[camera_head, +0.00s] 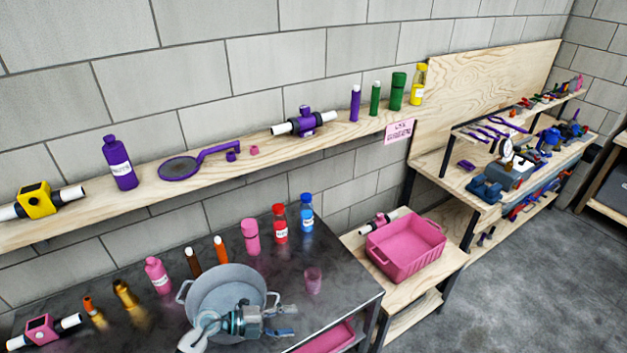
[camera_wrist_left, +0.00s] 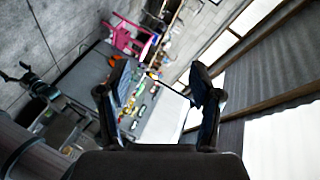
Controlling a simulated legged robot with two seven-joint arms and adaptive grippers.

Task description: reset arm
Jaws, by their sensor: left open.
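My left gripper (camera_head: 284,321) is in the lower middle of the head view, in front of the grey metal pot (camera_head: 212,288) and over the dark table (camera_head: 335,285). Its two fingers are spread with nothing between them. In the left wrist view the open fingers of my left gripper (camera_wrist_left: 160,95) stand apart, with a distant cluttered scene behind the gap. My right gripper is in neither view.
A wooden shelf (camera_head: 330,131) above holds bottles, a purple strainer (camera_head: 181,167) and pipe pieces. A pink bin (camera_head: 405,248) sits right. Grey floor (camera_head: 500,275) is clear at lower right.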

